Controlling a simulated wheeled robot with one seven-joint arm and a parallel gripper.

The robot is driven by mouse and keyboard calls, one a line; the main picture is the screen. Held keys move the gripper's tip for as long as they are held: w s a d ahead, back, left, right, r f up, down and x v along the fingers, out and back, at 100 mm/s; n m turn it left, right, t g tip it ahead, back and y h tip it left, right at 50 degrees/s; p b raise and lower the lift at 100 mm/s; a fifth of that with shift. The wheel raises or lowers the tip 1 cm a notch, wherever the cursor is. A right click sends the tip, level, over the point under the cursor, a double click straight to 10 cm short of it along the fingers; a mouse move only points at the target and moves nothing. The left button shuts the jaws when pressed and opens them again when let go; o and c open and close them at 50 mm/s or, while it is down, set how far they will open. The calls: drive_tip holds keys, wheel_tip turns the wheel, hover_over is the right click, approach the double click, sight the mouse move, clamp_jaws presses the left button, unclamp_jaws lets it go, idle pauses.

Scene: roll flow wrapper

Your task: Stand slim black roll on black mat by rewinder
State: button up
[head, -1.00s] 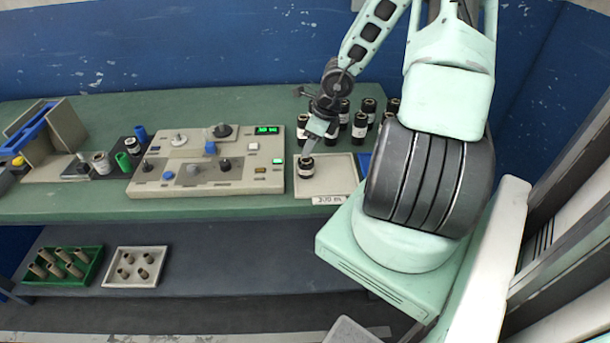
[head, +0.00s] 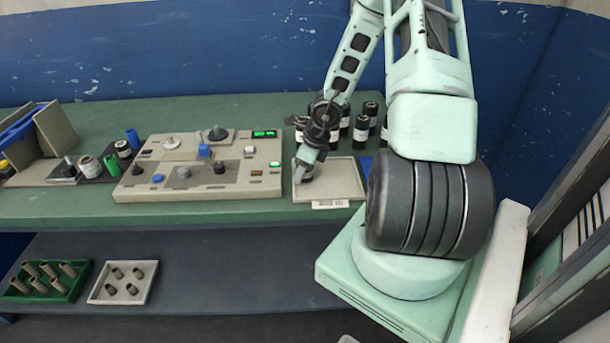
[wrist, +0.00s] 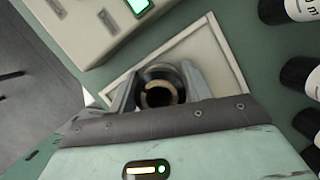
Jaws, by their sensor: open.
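A black roll with a pale label (head: 307,174) stands in the shallow beige tray (head: 345,196) just right of the rewinder (head: 205,184). My gripper (head: 306,168) is low over it, pointing down. In the wrist view my gripper (wrist: 160,88) is open, with one finger on each side of the roll (wrist: 157,74); its tan hollow core faces up. I cannot tell whether either finger touches it. The black mat (head: 93,178) is at the left of the rewinder, with several rolls on or beside it.
Several black labelled rolls (head: 361,130) stand behind the tray, close to my arm. A beige holder with a blue part (head: 50,130) stands at the far left. A lower shelf carries a green tray (head: 50,292) and a white tray (head: 145,290) of small cores.

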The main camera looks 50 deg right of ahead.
drive_tip(key=c, duration=0.7)
